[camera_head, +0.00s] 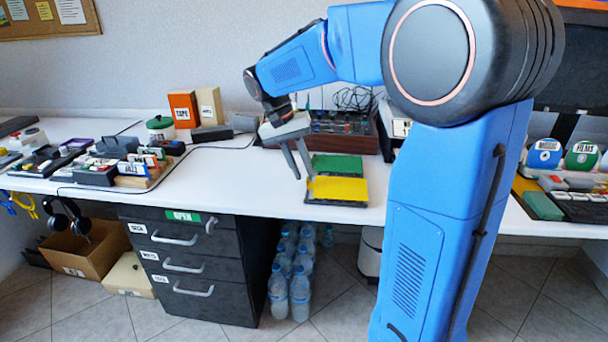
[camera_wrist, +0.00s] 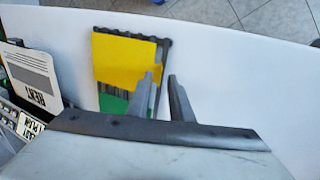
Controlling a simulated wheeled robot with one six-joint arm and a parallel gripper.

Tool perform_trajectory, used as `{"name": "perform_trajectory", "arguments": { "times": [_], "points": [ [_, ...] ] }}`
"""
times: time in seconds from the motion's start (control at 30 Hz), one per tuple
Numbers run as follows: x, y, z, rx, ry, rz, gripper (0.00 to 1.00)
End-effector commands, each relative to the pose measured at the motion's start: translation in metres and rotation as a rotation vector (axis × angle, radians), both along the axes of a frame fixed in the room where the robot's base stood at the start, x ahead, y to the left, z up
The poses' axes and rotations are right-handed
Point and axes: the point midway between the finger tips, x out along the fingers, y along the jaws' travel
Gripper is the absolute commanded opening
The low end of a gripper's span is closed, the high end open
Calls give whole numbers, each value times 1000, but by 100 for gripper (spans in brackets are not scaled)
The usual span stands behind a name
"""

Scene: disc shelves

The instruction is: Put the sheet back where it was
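A yellow sheet (camera_head: 340,189) lies across the front half of a flat dark tray (camera_head: 334,204) on the white counter. A green sheet (camera_head: 337,165) covers the back part of that tray. My gripper (camera_head: 304,178) points down at the left side of the yellow sheet. In the wrist view, the fingers (camera_wrist: 161,76) stand apart with a gap between them. One fingertip overlaps the edge of the yellow sheet (camera_wrist: 122,60), and the other is over the white counter. Whether a fingertip touches the sheet cannot be told.
A dark red-brown box of equipment (camera_head: 345,141) with cables stands behind the tray. An organiser with labelled cards (camera_head: 135,172) is at the left. Orange (camera_head: 184,110) and beige (camera_head: 209,107) boxes stand at the back. The counter left of the tray is clear.

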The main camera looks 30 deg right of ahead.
Motion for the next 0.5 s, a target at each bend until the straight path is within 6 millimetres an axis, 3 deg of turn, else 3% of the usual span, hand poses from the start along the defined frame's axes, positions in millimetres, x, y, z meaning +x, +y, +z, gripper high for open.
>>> {"name": "perform_trajectory", "arguments": {
  "times": [0.3, 0.5],
  "points": [
    [12, 17, 59, 0, -2, 1, 20],
    [17, 24, 84, -1, -1, 0, 20]
  ]
}}
